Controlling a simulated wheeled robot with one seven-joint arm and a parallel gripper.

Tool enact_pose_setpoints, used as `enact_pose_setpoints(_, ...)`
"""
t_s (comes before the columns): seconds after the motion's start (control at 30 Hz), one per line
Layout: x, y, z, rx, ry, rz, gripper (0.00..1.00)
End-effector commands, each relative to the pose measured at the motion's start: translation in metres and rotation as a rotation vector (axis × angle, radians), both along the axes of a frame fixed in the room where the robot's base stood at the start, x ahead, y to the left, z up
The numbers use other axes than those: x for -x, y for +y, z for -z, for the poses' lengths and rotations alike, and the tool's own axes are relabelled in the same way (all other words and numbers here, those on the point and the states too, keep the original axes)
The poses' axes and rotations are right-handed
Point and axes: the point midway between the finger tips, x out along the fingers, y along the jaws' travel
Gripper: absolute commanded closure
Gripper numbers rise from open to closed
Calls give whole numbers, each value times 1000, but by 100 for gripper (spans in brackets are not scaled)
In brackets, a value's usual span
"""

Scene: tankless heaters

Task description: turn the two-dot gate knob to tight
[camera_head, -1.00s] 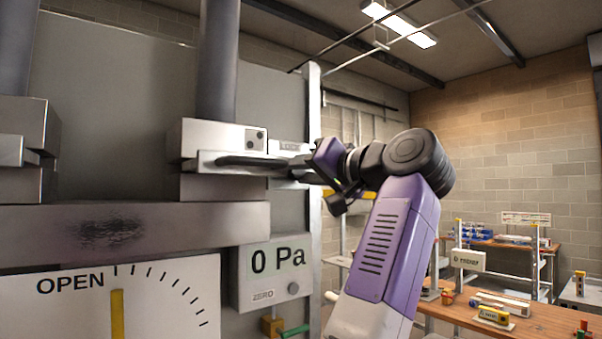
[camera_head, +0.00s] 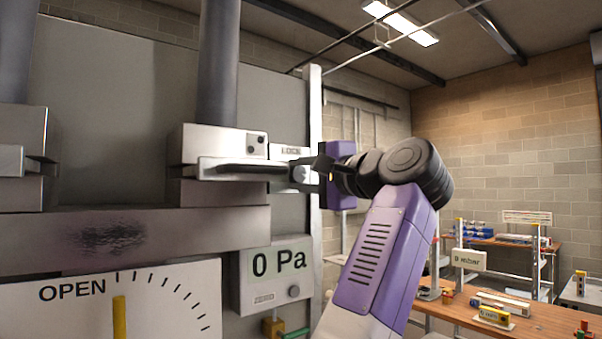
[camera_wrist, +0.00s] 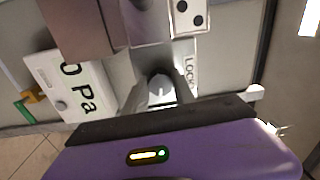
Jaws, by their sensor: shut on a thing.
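The two-dot gate (camera_head: 230,140) is a pale metal block with two dark dots on its front, around a grey pipe. A flat slotted plate runs across it, and the round grey knob (camera_head: 299,175) is at its right end. In the wrist view the two-dot mark shows at the top, and the knob (camera_wrist: 160,82) sits between my fingers. My gripper (camera_head: 310,174), with its purple body upright, reaches in from the right and is shut on the knob; its fingers partly hide it. A label beside the knob reads LOCK (camera_wrist: 190,74) in the wrist view.
A pressure display (camera_head: 275,270) reading 0 Pa is below the knob. A dial marked OPEN (camera_head: 150,305) has a yellow needle near upright. Another gated pipe block (camera_head: 25,190) is at the far left. A workbench (camera_head: 545,322) stands at right; the space between is open.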

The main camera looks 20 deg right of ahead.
Motion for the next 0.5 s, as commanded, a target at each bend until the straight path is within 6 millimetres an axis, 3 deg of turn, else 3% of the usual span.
enact_pose_setpoints(0.5,0,-1,0,-170,57,2,100)
